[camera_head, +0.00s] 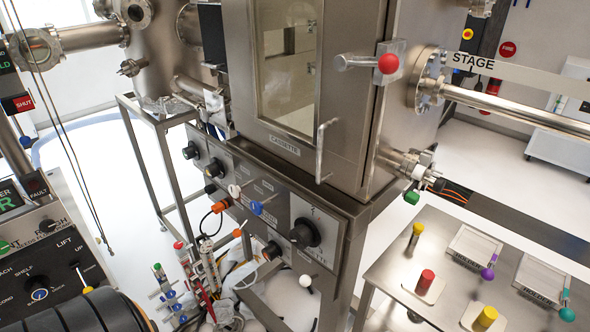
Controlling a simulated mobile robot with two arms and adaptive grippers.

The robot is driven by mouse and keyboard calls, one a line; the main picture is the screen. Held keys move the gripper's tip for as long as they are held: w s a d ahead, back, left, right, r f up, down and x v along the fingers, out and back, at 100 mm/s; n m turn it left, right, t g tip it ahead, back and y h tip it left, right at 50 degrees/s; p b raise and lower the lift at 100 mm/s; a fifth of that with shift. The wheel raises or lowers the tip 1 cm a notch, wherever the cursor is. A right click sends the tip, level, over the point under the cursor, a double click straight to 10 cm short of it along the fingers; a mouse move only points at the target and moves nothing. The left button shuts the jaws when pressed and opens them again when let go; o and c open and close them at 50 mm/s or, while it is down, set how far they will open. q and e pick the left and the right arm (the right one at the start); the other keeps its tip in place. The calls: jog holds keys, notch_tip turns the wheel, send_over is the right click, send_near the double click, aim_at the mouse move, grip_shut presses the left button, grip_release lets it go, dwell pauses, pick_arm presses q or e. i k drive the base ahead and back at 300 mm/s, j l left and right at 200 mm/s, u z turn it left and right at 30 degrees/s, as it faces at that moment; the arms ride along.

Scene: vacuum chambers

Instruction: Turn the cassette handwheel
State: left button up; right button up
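A steel chamber (345,110) with a window in its door and a "CASSETTE" label (285,145) stands at top centre. No part is plainly marked as the cassette handwheel. A large black round knob (305,233) sits on its own light plate at the right of the panel below the chamber; I cannot tell whether it is the handwheel. A red-tipped latch handle (388,63) and a vertical pull bar (321,150) are on the door side.
A steel table (397,262) at lower right holds colored pegs and labelled trays. A control box (45,265) is at lower left. A "STAGE" pipe (520,108) extends right. Cables and tools hang below the panel. Open floor (500,165) shows behind the table.

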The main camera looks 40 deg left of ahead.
aim_at(305, 234)
jog(key=u, duration=1.2)
